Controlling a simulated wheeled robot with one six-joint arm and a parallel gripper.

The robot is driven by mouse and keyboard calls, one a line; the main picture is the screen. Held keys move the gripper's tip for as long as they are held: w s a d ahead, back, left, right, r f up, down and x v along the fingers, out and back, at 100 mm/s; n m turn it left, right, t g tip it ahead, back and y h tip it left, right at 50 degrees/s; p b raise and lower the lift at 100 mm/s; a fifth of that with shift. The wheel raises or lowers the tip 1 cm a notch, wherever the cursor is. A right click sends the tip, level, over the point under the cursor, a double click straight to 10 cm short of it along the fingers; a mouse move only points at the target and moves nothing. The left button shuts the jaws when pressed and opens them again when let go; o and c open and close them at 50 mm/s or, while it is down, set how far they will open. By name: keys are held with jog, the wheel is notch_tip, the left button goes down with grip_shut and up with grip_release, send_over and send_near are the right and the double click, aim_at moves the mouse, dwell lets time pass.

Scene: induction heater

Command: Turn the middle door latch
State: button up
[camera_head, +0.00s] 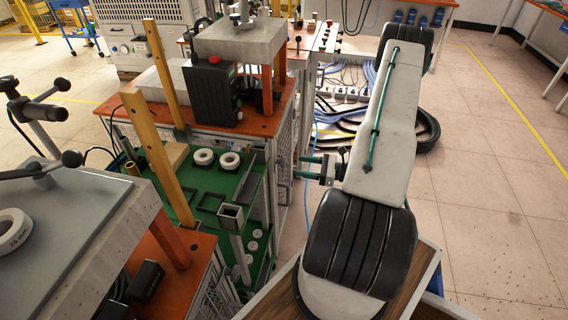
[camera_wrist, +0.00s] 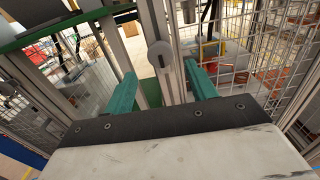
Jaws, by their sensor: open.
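In the wrist view a grey latch (camera_wrist: 160,53) with a round head and a narrow tab pointing down sits on the upright metal frame profiles, near the middle of the picture. My gripper (camera_wrist: 160,70) has its two teal fingers apart, one on each side of the latch. The latch shows between the fingertips, and I see no contact; the depth gap is hard to judge. In the head view my gripper (camera_head: 298,167) points left at the mesh door (camera_head: 285,165) of the workstation. The latch is too small to make out there.
Wire mesh panels (camera_wrist: 85,90) flank the frame in the wrist view. In the head view a door handle (camera_head: 285,195) is just below my gripper. A black device (camera_head: 211,95) stands on the orange worktop. Cables (camera_head: 340,110) lie on the floor behind; the floor at right is clear.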

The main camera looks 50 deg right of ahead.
aim_at(284, 163)
jog(key=x, duration=0.7)
jog(key=shift+w+a, duration=0.1)
jog(key=shift+w, duration=0.2)
jog(key=c, duration=0.9)
